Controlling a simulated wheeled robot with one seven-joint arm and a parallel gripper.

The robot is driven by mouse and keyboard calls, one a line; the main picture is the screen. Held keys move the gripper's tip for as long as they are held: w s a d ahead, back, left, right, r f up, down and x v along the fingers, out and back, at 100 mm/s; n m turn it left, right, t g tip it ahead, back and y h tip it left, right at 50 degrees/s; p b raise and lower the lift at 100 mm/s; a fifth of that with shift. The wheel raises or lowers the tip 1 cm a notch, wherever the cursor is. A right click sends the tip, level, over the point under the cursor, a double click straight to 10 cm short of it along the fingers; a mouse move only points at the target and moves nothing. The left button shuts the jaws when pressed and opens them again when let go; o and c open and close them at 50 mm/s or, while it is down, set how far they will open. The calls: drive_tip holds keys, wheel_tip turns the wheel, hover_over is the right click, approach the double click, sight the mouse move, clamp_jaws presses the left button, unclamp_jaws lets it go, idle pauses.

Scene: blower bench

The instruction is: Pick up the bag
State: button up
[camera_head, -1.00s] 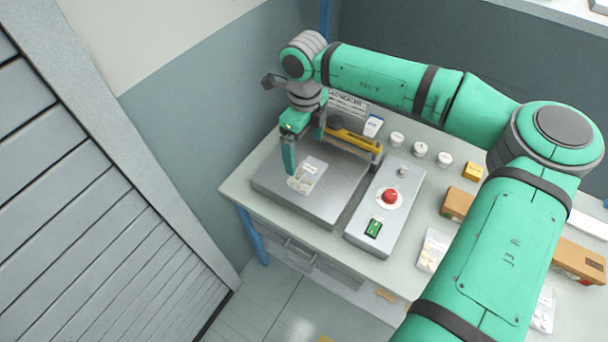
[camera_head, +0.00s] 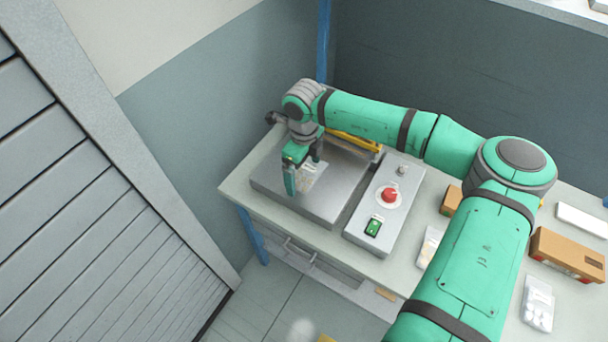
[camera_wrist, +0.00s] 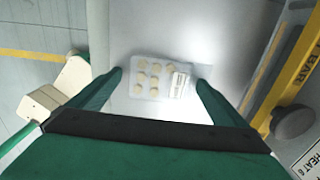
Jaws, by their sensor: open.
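The bag (camera_head: 314,172) is a small clear pouch with several pale round pieces and a white label. It lies flat on the grey metal plate (camera_head: 330,205) of the bench machine. In the wrist view the bag (camera_wrist: 150,80) lies between the two green fingers of my gripper (camera_wrist: 160,80), which are apart. In the head view my gripper (camera_head: 303,176) is just above the plate and hides part of the bag. I cannot tell whether the fingers touch the plate.
A yellow bar (camera_head: 356,141) runs along the plate's back edge. A grey control box (camera_head: 385,212) with a red knob and green switch stands right of the plate. Other clear bags (camera_head: 538,303) and brown boxes (camera_head: 567,254) lie farther right on the table.

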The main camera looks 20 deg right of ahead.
drive_tip(key=shift+s+d, duration=0.1)
drive_tip(key=shift+c, duration=0.4)
drive_tip(key=c, duration=1.2)
drive_tip(key=shift+r, duration=0.1)
